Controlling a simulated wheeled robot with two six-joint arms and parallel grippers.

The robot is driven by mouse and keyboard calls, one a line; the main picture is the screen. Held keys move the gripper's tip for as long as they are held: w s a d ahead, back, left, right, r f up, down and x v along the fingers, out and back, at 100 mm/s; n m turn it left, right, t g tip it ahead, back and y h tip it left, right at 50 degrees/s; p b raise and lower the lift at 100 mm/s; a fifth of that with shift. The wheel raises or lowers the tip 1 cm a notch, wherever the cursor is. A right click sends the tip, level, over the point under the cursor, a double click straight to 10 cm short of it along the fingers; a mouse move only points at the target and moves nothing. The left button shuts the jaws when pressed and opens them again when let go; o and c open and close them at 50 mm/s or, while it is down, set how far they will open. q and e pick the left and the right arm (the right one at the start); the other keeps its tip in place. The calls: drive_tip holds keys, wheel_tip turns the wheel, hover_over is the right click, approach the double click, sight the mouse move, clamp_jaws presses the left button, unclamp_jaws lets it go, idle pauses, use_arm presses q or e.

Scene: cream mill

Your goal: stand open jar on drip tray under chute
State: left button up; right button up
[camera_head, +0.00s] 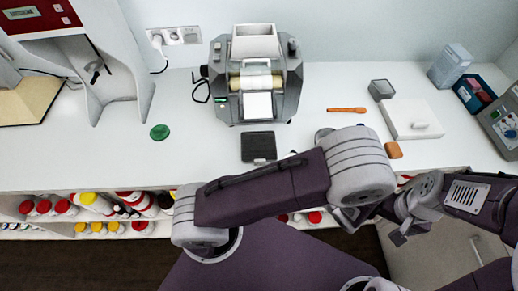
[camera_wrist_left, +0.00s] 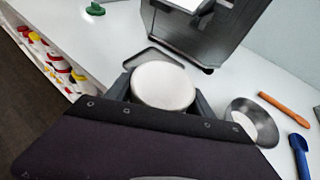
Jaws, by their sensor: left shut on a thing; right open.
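My left gripper (camera_wrist_left: 162,95) is shut on a round jar (camera_wrist_left: 164,84), seen from above in the left wrist view as a pale disc between dark fingers. My own arm hides the jar and most of that gripper in the head view. The dark square drip tray (camera_head: 258,146) lies in front of the mill, below its white chute (camera_head: 257,105). In the wrist view the tray (camera_wrist_left: 150,56) shows just beyond the jar; I cannot tell the jar's height. A green lid (camera_head: 160,132) lies left of the tray. My right gripper (camera_head: 398,236) is open, low at the right.
The grey mill (camera_head: 258,75) stands at the back. A metal bowl-like ring (camera_wrist_left: 254,120) is close right of the jar, with an orange spatula (camera_head: 346,110) beyond. A white board (camera_head: 410,119) lies further right. The counter left of the tray is mostly clear.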

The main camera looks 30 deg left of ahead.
use_arm(q)
drive_tip(key=shift+s+d+f, duration=0.1)
drive_tip(key=shift+s+d, duration=0.3)
drive_tip(key=shift+d, duration=0.25)
drive_tip(key=p, duration=0.3)
hover_over(255, 143)
drive_tip(key=shift+f, duration=1.95)
drive_tip(key=o, duration=1.3)
